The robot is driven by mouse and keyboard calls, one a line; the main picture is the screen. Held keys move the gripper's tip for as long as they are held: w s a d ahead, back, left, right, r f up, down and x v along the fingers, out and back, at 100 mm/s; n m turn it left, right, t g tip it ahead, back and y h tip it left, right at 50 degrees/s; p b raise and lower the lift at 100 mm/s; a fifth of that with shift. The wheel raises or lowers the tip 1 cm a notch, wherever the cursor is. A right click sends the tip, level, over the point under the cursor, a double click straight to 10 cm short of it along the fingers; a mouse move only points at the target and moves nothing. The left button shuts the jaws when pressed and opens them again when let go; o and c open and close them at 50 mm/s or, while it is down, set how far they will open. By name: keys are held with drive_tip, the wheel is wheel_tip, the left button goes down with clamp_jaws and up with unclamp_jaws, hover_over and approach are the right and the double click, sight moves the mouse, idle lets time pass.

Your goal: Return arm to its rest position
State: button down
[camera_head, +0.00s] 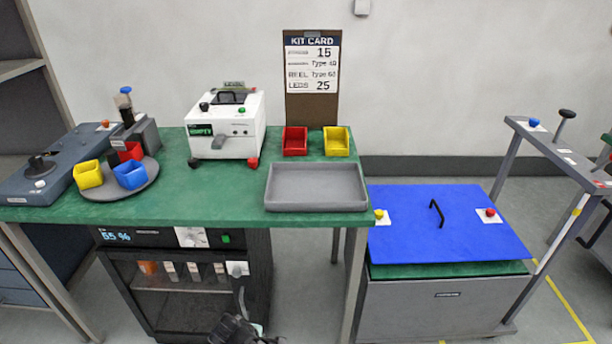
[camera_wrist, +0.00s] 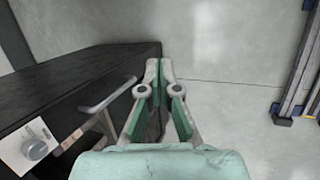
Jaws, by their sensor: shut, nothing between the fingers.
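My gripper (camera_wrist: 160,75) is shut and empty in the wrist view, its fingertips together over bare grey floor. It is beside the black cabinet (camera_wrist: 70,85), whose bar handle (camera_wrist: 108,95) and white plate with a grey knob (camera_wrist: 35,146) lie to its left. In the head view, part of my arm (camera_head: 235,330) shows at the bottom edge, in front of the black cabinet (camera_head: 185,307) under the green table. My fingertips cannot be made out clearly there.
The green table (camera_head: 215,208) holds a white machine (camera_head: 226,125), a grey tray (camera_head: 316,187), red and yellow bins, and a turntable with coloured cups. A chest with a blue lid (camera_head: 450,240) stands at right. Floor between table and chest is narrow.

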drive_tip(key=s+d+f+m+g+p, duration=0.1)
drive_tip(key=s+d+f+m+g, duration=0.3)
drive_tip(key=d, duration=0.5)
drive_tip(key=s+d+f+m+g+p, duration=0.2)
drive_tip(key=s+d+f+m, duration=0.35)
drive_tip(key=d, duration=0.25)
drive_tip(key=s+d+f+m+g+y+p, duration=0.1)
drive_tip(key=s+d+m+g+p, duration=0.1)
drive_tip(key=s+d, duration=0.4)
drive_tip(key=s+d+f+m+g+y+p, duration=0.1)
drive_tip(key=s+d+f+m+g, duration=0.1)
drive_tip(key=s+d+m, duration=0.3)
drive_tip(key=s+d+g, duration=0.1)
drive_tip(key=s, duration=0.3)
drive_tip(key=shift+d+y+p, duration=0.3)
drive_tip(key=shift+y+p, duration=0.05)
drive_tip(key=shift+y, duration=0.05)
idle(0.5)
